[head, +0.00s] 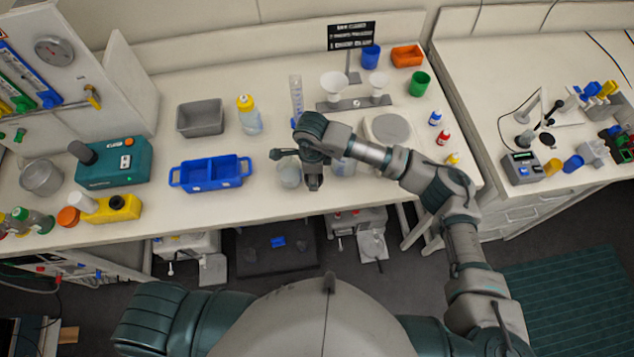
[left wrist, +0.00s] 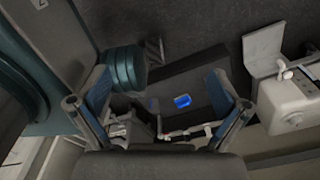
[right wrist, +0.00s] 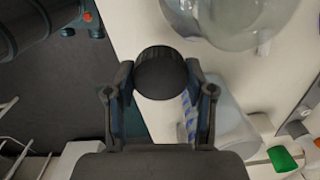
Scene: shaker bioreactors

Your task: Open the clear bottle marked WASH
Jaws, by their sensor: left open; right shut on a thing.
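My right gripper (right wrist: 160,95) is shut on a round black cap (right wrist: 160,72). In the head view the right gripper (head: 313,183) points down near the table's front edge. No bottle shows directly under the cap. A clear rounded vessel (head: 289,176) stands left of the gripper; clear glass (right wrist: 235,25) shows at the top of the right wrist view. Another clear bottle (head: 343,167) stands to the right, partly behind my arm. No WASH marking is legible, so I cannot tell which is that bottle. My left gripper (left wrist: 160,105) is open and empty, over the floor.
A blue divided carrier (head: 211,173) and a grey tub (head: 200,118) stand to the left. A yellow-capped bottle (head: 249,115), measuring cylinder (head: 296,98) and funnel stand (head: 354,104) stand behind. Small dropper bottles (head: 442,137) are at the right. The front edge is close.

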